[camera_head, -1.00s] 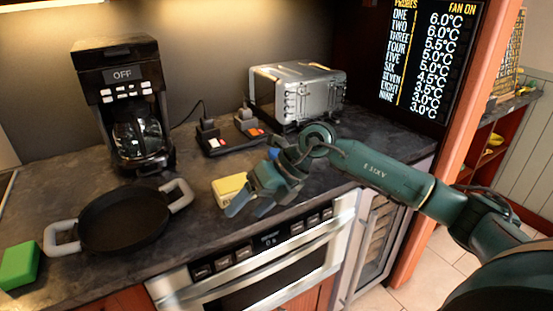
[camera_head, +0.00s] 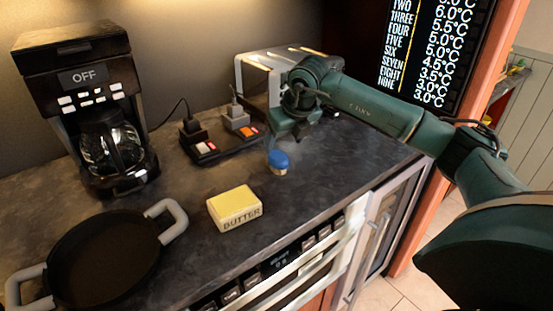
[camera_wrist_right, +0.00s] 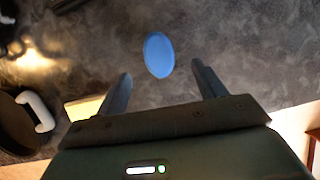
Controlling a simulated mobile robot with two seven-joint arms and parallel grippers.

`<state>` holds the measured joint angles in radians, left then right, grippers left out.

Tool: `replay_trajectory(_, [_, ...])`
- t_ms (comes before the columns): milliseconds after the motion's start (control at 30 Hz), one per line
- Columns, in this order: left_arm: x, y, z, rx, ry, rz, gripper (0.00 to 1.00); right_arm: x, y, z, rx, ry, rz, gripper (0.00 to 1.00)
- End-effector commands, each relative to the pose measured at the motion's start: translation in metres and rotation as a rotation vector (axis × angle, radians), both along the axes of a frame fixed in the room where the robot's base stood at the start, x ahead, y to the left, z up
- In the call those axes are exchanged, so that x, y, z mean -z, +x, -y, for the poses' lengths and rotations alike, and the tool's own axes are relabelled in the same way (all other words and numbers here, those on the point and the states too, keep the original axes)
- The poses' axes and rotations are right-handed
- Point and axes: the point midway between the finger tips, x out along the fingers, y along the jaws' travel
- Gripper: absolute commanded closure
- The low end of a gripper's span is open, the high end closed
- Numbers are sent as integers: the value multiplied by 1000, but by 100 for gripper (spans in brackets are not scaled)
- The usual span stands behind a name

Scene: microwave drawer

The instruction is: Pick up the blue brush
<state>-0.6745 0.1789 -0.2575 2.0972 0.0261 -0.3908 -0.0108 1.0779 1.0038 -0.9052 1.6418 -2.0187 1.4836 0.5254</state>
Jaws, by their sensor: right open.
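The blue brush (camera_head: 278,162) stands on the dark counter, with a blue rounded top and a tan lower part. It also shows as a blue oval (camera_wrist_right: 158,55) in the right wrist view, ahead of the fingertips and between their lines. My right gripper (camera_head: 300,128) is above and behind the brush in the head view, apart from it. In the right wrist view its two fingers (camera_wrist_right: 160,85) are spread and empty. My left gripper is not in view.
A yellow butter block (camera_head: 235,207) lies to the left of the brush. A black pan (camera_head: 105,255), a coffee maker (camera_head: 95,110), a power strip (camera_head: 225,142) and a metal toaster (camera_head: 262,75) stand around. The counter's front edge is near.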

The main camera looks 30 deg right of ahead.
Motion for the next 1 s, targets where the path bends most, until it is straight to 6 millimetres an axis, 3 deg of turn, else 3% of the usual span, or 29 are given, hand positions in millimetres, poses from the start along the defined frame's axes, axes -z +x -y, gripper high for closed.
replay_trajectory(233, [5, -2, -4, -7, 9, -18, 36, 26, 11, 0, 0, 1, 0, 30])
replay_trajectory(600, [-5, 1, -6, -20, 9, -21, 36, 68, 26, -2, -1, 2, -2, 30])
replay_trajectory(900, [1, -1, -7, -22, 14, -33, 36, 76, 29, -1, -1, 2, 1, 30])
replay_trajectory(1000, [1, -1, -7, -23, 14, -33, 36, 76, 29, -1, -1, 2, 1, 37])
